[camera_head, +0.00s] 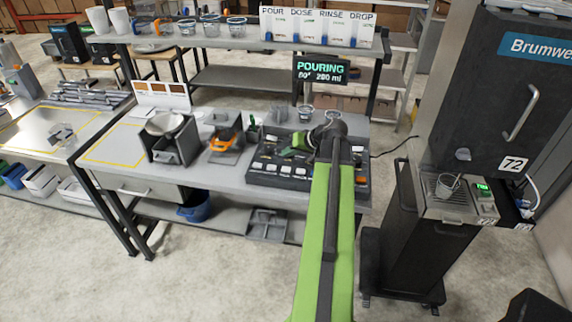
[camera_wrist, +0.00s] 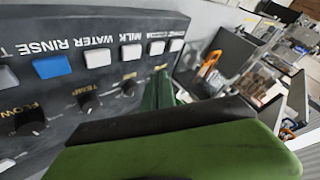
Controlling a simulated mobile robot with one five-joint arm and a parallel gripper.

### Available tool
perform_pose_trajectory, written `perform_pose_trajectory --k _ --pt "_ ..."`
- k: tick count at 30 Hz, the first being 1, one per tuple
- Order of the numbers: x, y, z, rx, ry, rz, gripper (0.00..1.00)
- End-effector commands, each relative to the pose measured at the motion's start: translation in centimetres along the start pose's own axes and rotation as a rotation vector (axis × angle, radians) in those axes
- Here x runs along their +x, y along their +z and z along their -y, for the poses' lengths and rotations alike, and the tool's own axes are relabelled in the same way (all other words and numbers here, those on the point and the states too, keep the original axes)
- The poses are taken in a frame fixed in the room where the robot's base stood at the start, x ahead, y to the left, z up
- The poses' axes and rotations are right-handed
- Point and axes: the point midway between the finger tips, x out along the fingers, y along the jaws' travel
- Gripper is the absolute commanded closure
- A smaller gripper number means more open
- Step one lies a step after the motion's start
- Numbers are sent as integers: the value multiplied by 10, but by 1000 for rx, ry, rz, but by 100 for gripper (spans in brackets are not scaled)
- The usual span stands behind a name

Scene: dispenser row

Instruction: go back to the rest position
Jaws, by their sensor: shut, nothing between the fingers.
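My gripper (camera_head: 292,149) is at the far end of my green arm, low over a dark button panel (camera_head: 265,178) on the workbench. It is shut with nothing between the fingers. In the wrist view the green fingers (camera_wrist: 158,94) come together beside the panel face (camera_wrist: 105,22), which has a row of push buttons, a blue one (camera_wrist: 52,67) among them, and black knobs (camera_wrist: 88,104). Labels such as WATER RINSE, MILK and TEMP are readable. I cannot tell whether the fingertips touch the panel.
A black dispenser cabinet (camera_head: 488,85) marked 72 stands at right with a cup (camera_head: 448,186) on its tray. On the bench, left of the panel, are an orange-handled tool (camera_head: 222,139) and a dark box (camera_head: 170,143). A POURING display (camera_head: 320,70) stands behind. The floor in front is clear.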

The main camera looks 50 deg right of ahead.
Motion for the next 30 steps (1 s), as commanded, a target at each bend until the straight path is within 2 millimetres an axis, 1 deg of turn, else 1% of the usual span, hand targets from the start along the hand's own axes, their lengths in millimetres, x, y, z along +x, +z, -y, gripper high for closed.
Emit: perform_pose_trajectory --k 1,2,16,17,19,20,22,23,24,25,26,27,29,30 --pt "-6 -4 4 0 0 0 100" --pt "-6 -5 5 0 0 0 100" --pt "-4 -3 4 0 0 0 100" --pt "-4 -3 5 -2 -2 2 100" --pt "4 -2 17 -17 -13 12 100" --pt "11 -1 28 -30 -22 22 100" --pt "34 4 64 -74 -54 54 100" --pt "45 8 84 -98 -72 71 100" --pt "61 16 114 -134 -98 98 100" --pt "73 24 137 -163 -117 119 100" --pt "84 34 160 -195 -132 142 100" --pt "98 49 190 -240 -148 176 100" --pt "117 76 232 -314 -166 235 100" --pt "127 97 260 -363 -173 277 100"
